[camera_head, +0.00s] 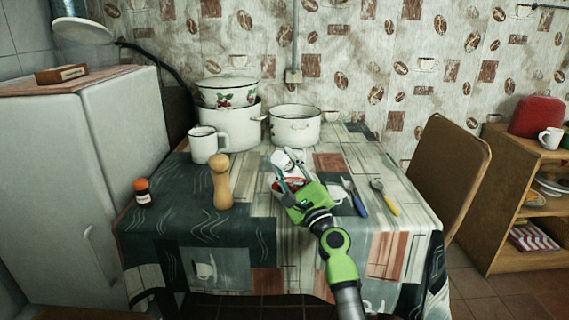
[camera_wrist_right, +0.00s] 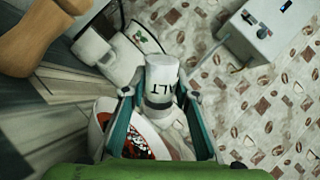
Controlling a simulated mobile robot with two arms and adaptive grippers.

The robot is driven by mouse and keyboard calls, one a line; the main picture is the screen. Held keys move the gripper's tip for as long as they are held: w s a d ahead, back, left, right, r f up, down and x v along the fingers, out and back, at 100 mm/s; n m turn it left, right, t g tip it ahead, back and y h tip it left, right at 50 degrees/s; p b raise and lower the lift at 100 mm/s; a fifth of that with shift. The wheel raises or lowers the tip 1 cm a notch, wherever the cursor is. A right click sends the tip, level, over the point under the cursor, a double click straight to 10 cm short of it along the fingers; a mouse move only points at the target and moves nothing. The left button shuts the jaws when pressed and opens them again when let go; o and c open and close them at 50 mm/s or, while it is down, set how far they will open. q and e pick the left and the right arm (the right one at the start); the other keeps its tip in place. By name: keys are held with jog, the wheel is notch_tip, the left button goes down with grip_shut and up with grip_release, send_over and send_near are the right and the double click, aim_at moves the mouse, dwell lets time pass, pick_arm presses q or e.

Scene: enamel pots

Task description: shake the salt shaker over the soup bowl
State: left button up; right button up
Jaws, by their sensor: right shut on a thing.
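My right gripper (camera_head: 287,174) is shut on the white salt shaker (camera_head: 283,160), above the table's middle. In the right wrist view, the shaker (camera_wrist_right: 161,72) sits between the teal fingers of the gripper (camera_wrist_right: 160,104), with the letters "ALT" partly visible. The shaker looks tilted in the head view. The white soup bowl (camera_wrist_right: 102,118) with red contents lies below and beside the shaker in the wrist view. In the head view the gripper mostly hides the bowl, with a little red showing. My left gripper is not in view.
White enamel pots (camera_head: 295,126) and a mug (camera_head: 203,146) stand at the back. A wooden mill (camera_head: 220,183) and a small dark jar with an orange lid (camera_head: 142,191) are at left. Blue-handled (camera_head: 355,199) and yellow-handled (camera_head: 385,197) utensils lie right of the gripper.

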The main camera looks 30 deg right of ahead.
jog(key=shift+r, duration=0.1)
notch_tip(320, 180, up, 4)
jog(key=shift+r, duration=0.2)
notch_tip(320, 180, down, 4)
jog(key=shift+f, duration=0.2)
jog(key=shift+d+f, duration=0.1)
jog(key=shift+f, duration=0.05)
